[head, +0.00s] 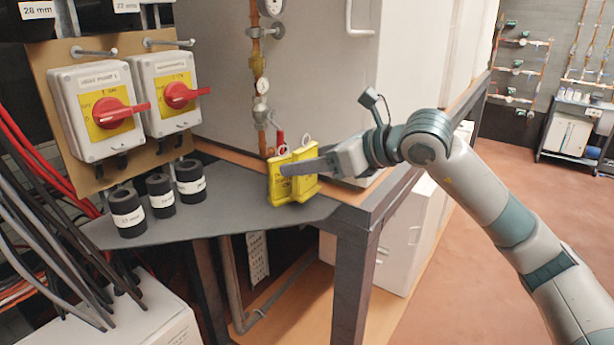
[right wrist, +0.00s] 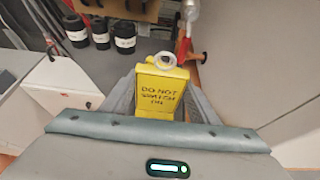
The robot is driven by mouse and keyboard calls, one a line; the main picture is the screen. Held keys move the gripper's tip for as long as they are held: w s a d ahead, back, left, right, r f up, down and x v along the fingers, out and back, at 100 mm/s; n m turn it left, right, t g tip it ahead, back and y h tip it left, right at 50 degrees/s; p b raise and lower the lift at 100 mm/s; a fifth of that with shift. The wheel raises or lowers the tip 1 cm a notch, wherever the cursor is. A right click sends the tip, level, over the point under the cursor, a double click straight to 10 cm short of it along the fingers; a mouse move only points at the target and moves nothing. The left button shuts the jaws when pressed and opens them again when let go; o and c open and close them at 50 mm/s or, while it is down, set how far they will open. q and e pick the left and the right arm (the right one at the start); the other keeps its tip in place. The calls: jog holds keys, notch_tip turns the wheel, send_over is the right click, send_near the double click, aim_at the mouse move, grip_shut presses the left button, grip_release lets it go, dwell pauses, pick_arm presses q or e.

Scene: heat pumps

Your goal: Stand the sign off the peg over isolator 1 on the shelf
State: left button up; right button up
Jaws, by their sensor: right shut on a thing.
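My right gripper (head: 290,167) is shut on a yellow sign (right wrist: 158,92) reading DO NOT SWITCH ON, with a ring at its top. The sign is upright at the front right corner of the grey shelf (head: 232,212). In the head view a finger crosses in front of two yellow panels side by side; I cannot tell whether they are one folded sign or two. The lower edge is at or just above the shelf. Isolator 1 (head: 95,112) is the left one, with a red handle. The peg (head: 93,51) over it is bare. My left gripper is out of view.
A second isolator (head: 168,92) stands beside the first, with a bare peg (head: 168,42) above. Several black labelled rolls (head: 160,195) stand on the shelf to the sign's left. A copper pipe (head: 259,75) with gauges rises behind the sign. Shelf between rolls and sign is clear.

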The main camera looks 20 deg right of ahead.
aim_at(309, 178)
notch_tip(309, 178, down, 2)
jog(key=shift+f+p, duration=0.2)
jog(key=shift+p, duration=0.55)
jog(key=shift+f, duration=0.6)
jog(key=shift+f, duration=0.2)
jog(key=o, duration=0.9)
jog(key=shift+c, duration=0.2)
jog(key=shift+r, duration=0.15)
